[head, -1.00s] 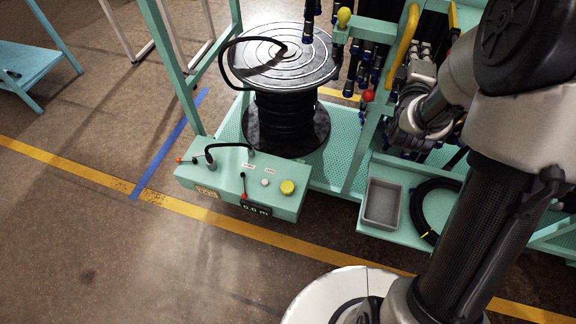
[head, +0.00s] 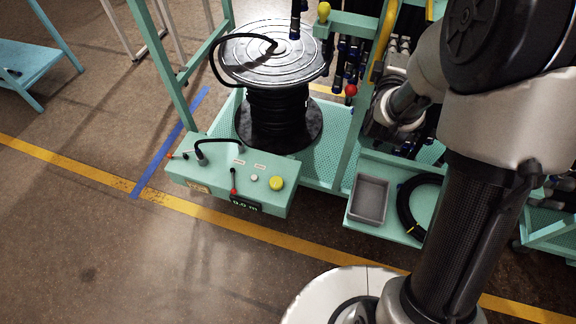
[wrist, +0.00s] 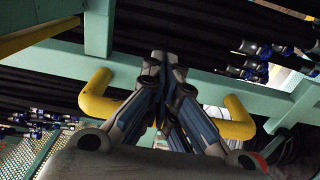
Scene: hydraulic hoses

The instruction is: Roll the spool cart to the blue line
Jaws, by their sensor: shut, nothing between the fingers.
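The spool cart (head: 322,155) is a teal frame on the floor, carrying a big black hose spool (head: 278,115) with a ringed top. The handle (head: 383,42) shows partly in the head view, where my wrist hides the gripper.
A yellow floor line (head: 245,228) crosses in front of the cart. A grey bin (head: 369,199) and a coiled hose (head: 408,215) sit on the cart's low shelf. A light-blue table (head: 35,65) stands far left. Another teal structure (head: 548,228) is at right. The left-front floor is clear.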

